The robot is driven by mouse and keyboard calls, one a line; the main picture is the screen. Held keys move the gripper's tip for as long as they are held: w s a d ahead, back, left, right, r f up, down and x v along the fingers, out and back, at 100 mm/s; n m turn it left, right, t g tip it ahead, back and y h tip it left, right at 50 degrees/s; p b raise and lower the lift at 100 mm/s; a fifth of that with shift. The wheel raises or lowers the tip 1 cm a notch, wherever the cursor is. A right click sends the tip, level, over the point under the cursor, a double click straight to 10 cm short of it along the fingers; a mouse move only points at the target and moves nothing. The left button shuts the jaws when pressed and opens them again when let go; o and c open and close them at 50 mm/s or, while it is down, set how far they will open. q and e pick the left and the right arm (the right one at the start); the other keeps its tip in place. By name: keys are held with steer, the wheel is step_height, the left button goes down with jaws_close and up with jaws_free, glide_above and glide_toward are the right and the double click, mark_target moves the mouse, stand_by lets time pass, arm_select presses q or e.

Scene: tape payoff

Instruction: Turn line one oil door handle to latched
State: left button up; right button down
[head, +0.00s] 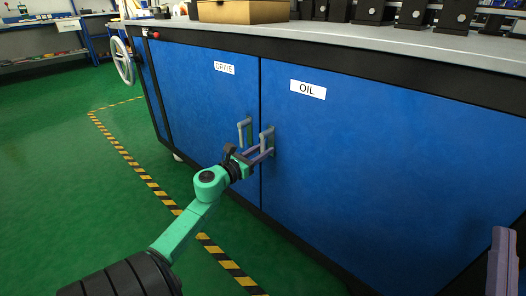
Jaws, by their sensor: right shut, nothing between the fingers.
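The oil door (370,150) is the right blue cabinet door, with a white OIL label near its top. It looks closed. Its grey oil door handle (267,136) is at the door's left edge, with its bar hanging about upright. My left gripper (262,153) is at the lower end of this handle, its purple fingers overlapping it. I cannot tell whether they grip it or only stand around it. My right gripper (502,262) is shut and empty at the bottom right, away from the handle and partly cut off by the picture edge.
The drive door (200,95) with its grey handle (244,131) is close on the left. A grey worktop (350,36) overhangs the doors and bears a cardboard box (243,12) and black blocks. A handwheel (121,61) is at the far left. The green floor is clear.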

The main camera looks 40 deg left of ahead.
arm_select(q)
steer(key=shift+o, duration=0.2)
steer(key=shift+s, duration=0.15)
steer(key=shift+s, duration=0.35)
steer(key=s+p, duration=0.2)
steer(key=s, duration=1.1)
steer(key=shift+s+d, duration=0.15)
steer(key=shift+s, duration=0.15)
arm_select(e)
steer(key=s+a+f+g+h, duration=0.1)
steer(key=f+g, duration=0.3)
steer(key=f, duration=0.8)
steer(key=s+a+f+m+g+h, duration=0.1)
steer(key=s+f+g, duration=0.2)
steer(key=f, duration=0.8)
steer(key=shift+s+a+f+m+g, duration=0.2)
steer(key=shift+a+f+m+g, duration=0.1)
steer(key=shift+f+g, duration=0.1)
